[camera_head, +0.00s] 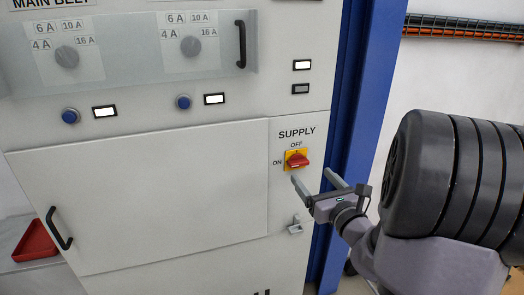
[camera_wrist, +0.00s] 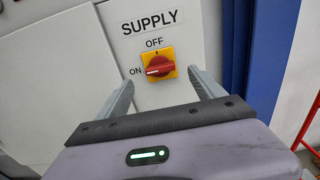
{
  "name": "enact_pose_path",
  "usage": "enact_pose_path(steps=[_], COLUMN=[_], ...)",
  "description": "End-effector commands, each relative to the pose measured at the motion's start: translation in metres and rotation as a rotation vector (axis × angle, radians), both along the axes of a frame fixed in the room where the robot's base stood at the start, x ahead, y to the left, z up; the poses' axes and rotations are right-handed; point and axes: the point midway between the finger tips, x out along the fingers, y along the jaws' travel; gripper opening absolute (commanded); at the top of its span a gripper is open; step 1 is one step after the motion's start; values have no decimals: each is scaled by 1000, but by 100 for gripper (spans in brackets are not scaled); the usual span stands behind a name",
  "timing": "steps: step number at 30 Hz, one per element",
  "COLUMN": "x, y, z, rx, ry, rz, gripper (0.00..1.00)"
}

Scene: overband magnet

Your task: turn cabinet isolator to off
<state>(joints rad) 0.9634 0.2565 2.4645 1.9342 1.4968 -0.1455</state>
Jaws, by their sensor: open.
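The cabinet isolator (camera_head: 297,159) is a red rotary handle on a yellow square plate, under the word SUPPLY on the grey cabinet. OFF is marked above it and ON to its left. In the wrist view the isolator handle (camera_wrist: 159,66) lies roughly level, with its white mark toward ON. My gripper (camera_head: 315,178) is open and empty, just below and in front of the isolator. In the wrist view the two fingers of my gripper (camera_wrist: 160,80) stand apart, one on each side of the yellow plate. I see no contact with the handle.
A small latch (camera_head: 295,226) sticks out below the isolator. A large cabinet door (camera_head: 150,195) with a black handle (camera_head: 59,229) is at left. A blue post (camera_head: 352,120) stands right of the cabinet. A red tray (camera_head: 35,241) lies at lower left.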

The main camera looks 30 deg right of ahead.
Motion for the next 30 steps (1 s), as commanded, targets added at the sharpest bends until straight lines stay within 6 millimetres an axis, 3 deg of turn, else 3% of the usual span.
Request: enact_pose_path(steps=[3, 9, 20, 30], x=[34, 67, 75, 75], y=[-7, -16, -18, -18], z=[-5, -4, -3, -3], rx=[-2, -1, 0, 0], ry=[-1, 0, 0, 0], rz=[5, 2, 0, 1], gripper=[78, 78, 78, 16])
